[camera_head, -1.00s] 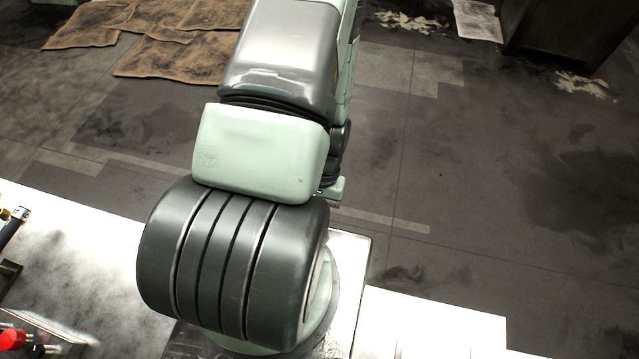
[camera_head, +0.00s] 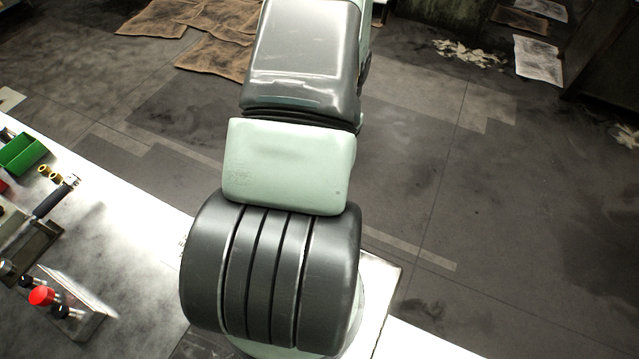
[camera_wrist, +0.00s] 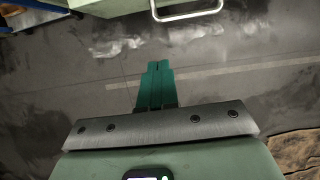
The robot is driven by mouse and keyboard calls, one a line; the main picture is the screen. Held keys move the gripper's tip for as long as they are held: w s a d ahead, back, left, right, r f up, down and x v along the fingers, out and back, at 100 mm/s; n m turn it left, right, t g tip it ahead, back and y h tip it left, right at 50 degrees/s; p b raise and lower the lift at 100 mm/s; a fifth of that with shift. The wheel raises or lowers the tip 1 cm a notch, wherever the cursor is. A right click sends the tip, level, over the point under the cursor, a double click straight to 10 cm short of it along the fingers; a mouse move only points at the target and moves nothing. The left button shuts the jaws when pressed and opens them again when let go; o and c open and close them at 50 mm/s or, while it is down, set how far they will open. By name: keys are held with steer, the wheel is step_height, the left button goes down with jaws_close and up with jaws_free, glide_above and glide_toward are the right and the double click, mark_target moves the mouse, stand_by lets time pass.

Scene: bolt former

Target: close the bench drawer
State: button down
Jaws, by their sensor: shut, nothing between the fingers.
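In the wrist view, a pale green front (camera_wrist: 105,7) shows at the top edge, cut off by the frame. A bare metal bar handle (camera_wrist: 188,17) sticks out from it; this looks like the bench drawer, but how far it stands out cannot be told. My gripper (camera_wrist: 158,66) has green fingers pressed together and empty. Its tips appear below the handle in the picture and apart from it, with floor behind them. The head view shows my arm from above the bench top (camera_head: 130,245); the gripper and drawer are hidden or out of frame there.
On the bench at left are a green bin (camera_head: 22,154), a dark-handled tool (camera_head: 52,200) and a plate with a red button (camera_head: 41,296). Brown sheets (camera_head: 215,50) lie on the floor. Open floor (camera_head: 500,220) spreads at right. A blue bar (camera_wrist: 45,6) shows at the wrist view's top left.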

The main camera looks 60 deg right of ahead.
steer(key=w+d+f, duration=0.1)
steer(key=w+d, duration=0.1)
steer(key=w, duration=0.2)
steer(key=a+f, duration=0.6)
steer(key=f, duration=0.4)
steer(key=shift+a+f, duration=0.15)
steer(key=shift+a, duration=0.25)
steer(key=a, duration=1.9)
